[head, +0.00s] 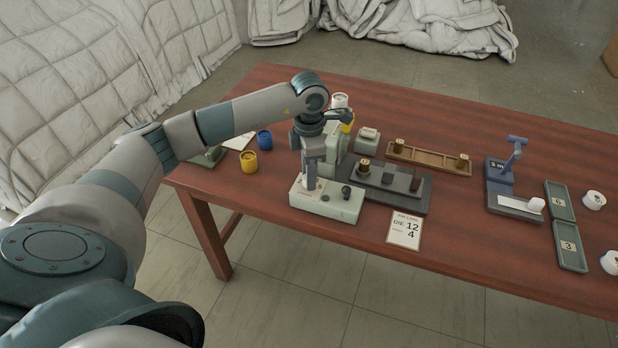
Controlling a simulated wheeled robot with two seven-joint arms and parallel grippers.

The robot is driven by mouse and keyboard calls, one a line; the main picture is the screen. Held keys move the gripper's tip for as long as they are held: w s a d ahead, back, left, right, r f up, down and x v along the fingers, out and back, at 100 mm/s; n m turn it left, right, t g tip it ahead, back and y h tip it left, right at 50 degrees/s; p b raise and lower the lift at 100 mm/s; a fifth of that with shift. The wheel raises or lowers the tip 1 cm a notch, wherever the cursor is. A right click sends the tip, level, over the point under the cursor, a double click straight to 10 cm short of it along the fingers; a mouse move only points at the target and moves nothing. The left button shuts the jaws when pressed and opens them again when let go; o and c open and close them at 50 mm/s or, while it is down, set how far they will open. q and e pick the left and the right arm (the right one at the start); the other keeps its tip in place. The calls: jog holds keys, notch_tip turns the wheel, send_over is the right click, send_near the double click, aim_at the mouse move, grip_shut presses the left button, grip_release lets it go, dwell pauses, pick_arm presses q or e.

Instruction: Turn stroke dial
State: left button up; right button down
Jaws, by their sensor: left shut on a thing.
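A pale green press-like machine (332,205) stands near the table's front edge, with a low box base and an upright part behind. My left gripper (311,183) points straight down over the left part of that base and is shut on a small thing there. The fingers mostly hide what they hold; it looks like a dial on the base top, but I cannot read its setting. A dark knob (346,192) stands on the base just right of my fingers, apart from them. A job card (405,230) on the table reads "DIE 12" and "4". My right gripper does not show.
A dark die rack (420,195) stands right of the machine, with a wooden tray (432,160) behind. A blue gauge (500,172) and green trays (570,247) lie farther right. Yellow (249,161) and blue (265,140) cups stand left.

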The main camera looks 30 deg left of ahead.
pick_arm(q)
jog(key=shift+n+b, duration=0.3)
jog(key=shift+n, duration=1.1)
jog(key=shift+n+b, duration=0.4)
jog(key=shift+n, duration=0.7)
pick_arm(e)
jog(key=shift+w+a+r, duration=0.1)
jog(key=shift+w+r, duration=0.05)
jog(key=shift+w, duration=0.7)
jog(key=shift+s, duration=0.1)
pick_arm(q)
jog(key=o, duration=1.1)
jog(key=shift+c, duration=0.2)
jog(key=shift+r, duration=0.1)
